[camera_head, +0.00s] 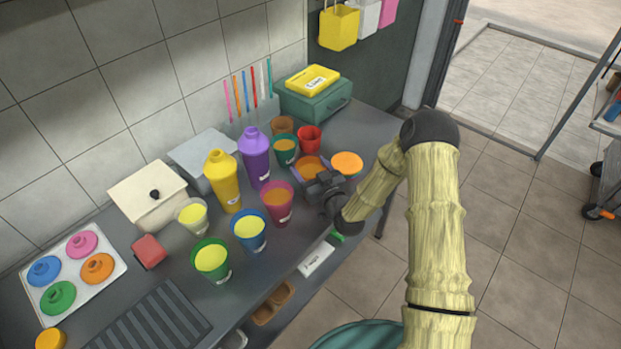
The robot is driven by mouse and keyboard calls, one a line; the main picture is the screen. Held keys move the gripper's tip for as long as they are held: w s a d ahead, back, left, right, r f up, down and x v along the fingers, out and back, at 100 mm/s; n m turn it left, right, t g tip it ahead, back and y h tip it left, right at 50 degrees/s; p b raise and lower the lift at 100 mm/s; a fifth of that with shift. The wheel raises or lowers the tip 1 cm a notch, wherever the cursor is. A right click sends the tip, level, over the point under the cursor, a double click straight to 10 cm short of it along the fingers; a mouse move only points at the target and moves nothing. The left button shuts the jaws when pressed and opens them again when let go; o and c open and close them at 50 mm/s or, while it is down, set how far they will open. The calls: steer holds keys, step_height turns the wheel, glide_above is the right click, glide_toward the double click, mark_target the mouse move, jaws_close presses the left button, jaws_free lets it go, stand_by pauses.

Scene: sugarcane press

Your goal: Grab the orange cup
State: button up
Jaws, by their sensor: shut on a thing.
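The orange cup (309,166), with orange-brown contents, is near the right end of the counter in the head view. My gripper (312,176) comes from the right, with its purplish fingers on either side of the cup. It is shut on the cup. The gripper body hides the cup's lower near side, so I cannot tell whether its base touches the counter.
An orange round top (347,163) is close right of my gripper. A maroon cup (277,203), a dark green cup (286,150) and a red cup (309,138) stand nearby. Purple (255,158) and yellow (222,183) shakers stand left. Open floor lies right.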

steer(key=shift+r, duration=0.25)
steer(key=shift+r+b, duration=0.6)
steer(key=shift+r, duration=4.2)
steer(key=shift+d, duration=0.1)
